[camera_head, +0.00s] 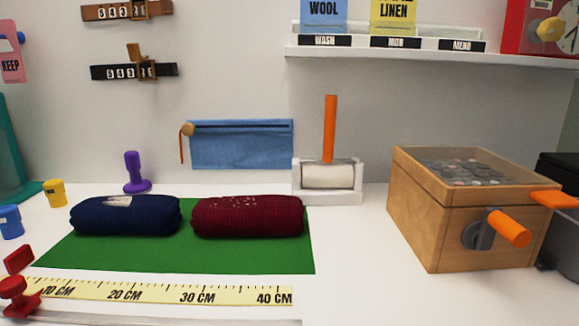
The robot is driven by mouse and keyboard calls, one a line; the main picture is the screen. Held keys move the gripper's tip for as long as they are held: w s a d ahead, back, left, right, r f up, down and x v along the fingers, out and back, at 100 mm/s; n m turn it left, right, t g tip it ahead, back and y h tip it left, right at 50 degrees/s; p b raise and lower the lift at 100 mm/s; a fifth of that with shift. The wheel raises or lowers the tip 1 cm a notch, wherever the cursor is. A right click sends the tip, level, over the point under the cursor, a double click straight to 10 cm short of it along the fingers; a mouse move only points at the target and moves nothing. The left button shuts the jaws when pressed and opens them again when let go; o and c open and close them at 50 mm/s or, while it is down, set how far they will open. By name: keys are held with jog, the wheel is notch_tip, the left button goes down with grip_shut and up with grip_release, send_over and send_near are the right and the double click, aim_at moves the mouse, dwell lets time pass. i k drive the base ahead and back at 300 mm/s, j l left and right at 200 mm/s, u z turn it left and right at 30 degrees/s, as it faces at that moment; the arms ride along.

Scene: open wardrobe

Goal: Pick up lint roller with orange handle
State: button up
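The lint roller (329,128) stands upright with its orange handle pointing up. Its white roller head (328,176) rests in a white holder (331,198) against the back wall, right of the middle. The handle is clear on all sides, and the lower part of the head is hidden by the holder's front edge. My gripper is not in view.
A dark red roll (247,216) and a navy roll (125,215) lie on a green mat (170,257) left of the holder. A wooden box (440,225) with an orange-handled crank stands to the right. A shelf (430,57) hangs above. White surface is free before the holder.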

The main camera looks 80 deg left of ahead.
aim_at(312, 175)
jog(key=u, duration=2.6)
